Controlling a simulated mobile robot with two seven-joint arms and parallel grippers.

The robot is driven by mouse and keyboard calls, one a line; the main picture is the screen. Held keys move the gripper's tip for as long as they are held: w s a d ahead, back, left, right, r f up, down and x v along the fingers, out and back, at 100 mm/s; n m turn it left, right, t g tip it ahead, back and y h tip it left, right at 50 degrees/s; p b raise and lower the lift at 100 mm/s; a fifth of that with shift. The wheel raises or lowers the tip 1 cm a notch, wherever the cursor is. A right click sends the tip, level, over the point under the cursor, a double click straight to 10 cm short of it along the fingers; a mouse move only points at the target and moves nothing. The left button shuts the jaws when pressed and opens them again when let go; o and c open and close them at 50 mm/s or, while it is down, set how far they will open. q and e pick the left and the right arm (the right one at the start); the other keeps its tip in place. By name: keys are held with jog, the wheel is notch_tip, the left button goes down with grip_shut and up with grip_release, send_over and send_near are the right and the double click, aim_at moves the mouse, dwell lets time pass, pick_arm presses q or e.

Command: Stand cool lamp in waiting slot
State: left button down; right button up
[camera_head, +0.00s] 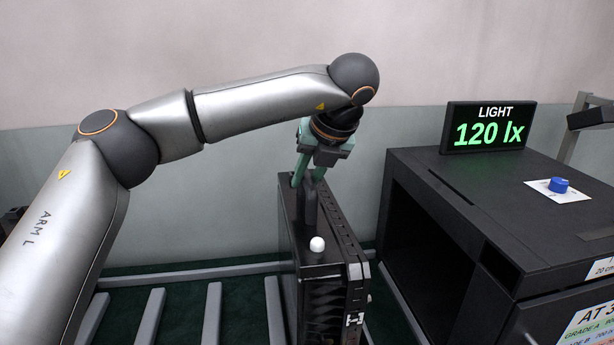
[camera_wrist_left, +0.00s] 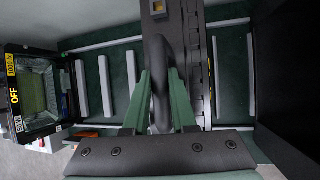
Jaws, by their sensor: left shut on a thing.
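The lamp (camera_head: 322,262) is a black, narrow floodlight housing with a top handle, a white knob and a white H-like mark on its front edge. It is upright at the right end of the rack in the head view; its lower end is cut off, so I cannot tell whether it touches the floor. My left gripper (camera_head: 311,178) is shut on its handle from above. In the left wrist view the green fingers (camera_wrist_left: 160,88) close around the dark handle (camera_wrist_left: 158,48). The rack's grey bars (camera_head: 212,312) leave several empty slots; no label shows which is the waiting slot. My right gripper is not in view.
A black box (camera_head: 500,215) with an open cavity stands close right of the lamp. It carries a "LIGHT 120 lx" display (camera_head: 488,128) and a blue knob (camera_head: 558,185).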

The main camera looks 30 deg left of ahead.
aim_at(304, 203)
pick_arm(q)
jog(key=shift+f+b, duration=1.65)
jog(key=shift+b, duration=0.1)
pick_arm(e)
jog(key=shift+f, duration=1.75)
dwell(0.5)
pick_arm(q)
jog(key=c, duration=0.6)
grip_release()
jog(key=shift+d, duration=0.15)
jog(key=shift+c, duration=0.2)
jog(key=shift+s+f, duration=0.1)
jog(key=shift+f, duration=0.3)
jog(key=shift+r, duration=0.2)
jog(key=p+v, duration=0.1)
jog(key=v, duration=1.1)
jog(key=shift+d+r, duration=0.15)
jog(key=shift+r, duration=0.2)
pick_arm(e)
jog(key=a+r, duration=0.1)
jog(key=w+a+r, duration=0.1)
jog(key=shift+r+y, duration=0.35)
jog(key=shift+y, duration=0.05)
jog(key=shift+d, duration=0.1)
